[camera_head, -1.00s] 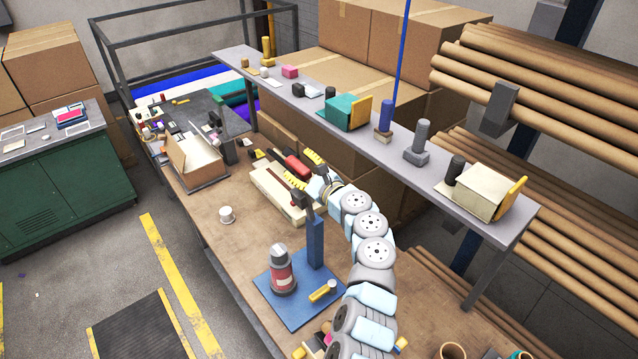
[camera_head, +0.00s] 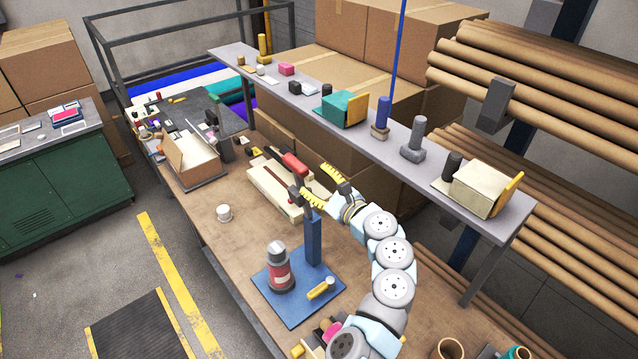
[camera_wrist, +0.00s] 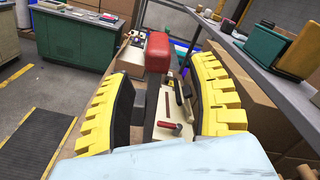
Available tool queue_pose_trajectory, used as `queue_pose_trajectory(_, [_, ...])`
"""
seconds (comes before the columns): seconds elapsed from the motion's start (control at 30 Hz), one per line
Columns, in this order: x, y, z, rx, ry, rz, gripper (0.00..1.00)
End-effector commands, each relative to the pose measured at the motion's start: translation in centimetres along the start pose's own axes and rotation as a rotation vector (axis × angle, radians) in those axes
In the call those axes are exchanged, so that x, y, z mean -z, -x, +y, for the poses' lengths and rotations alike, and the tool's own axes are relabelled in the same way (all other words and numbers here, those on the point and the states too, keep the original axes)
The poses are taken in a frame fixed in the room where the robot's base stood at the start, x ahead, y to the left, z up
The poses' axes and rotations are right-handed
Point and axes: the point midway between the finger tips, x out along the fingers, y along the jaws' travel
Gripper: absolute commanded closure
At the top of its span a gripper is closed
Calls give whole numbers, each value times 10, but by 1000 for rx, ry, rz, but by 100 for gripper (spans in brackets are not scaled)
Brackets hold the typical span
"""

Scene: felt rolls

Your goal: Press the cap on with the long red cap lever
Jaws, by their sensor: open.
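The cap lever's long red grip (camera_head: 294,163) points up and away from a blue post (camera_head: 313,243) on a blue base plate (camera_head: 270,302). A dark bottle with a red label (camera_head: 279,273) stands upright on the plate, with a grey top (camera_head: 276,248). I cannot tell whether that top is seated. My gripper (camera_head: 324,187), with yellow ribbed fingers, is open and empty near the lever. In the wrist view the red grip (camera_wrist: 159,52) appears between the spread fingertips (camera_wrist: 164,64), seemingly ahead of them and not clasped.
A yellow cylinder (camera_head: 321,289) lies on the base plate. A white cup (camera_head: 224,212) stands left on the bench. A cream block (camera_head: 269,190) with tools lies behind the lever. The grey shelf (camera_head: 360,130) runs along the right. Bare bench (camera_head: 225,245) lies left of the plate.

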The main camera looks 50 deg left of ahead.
Motion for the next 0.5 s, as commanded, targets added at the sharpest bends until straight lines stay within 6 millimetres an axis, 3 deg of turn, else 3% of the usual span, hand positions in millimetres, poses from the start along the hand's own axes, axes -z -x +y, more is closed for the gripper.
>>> queue_pose_trajectory(0.5, [1, 10, 1, -2, -2, 1, 41])
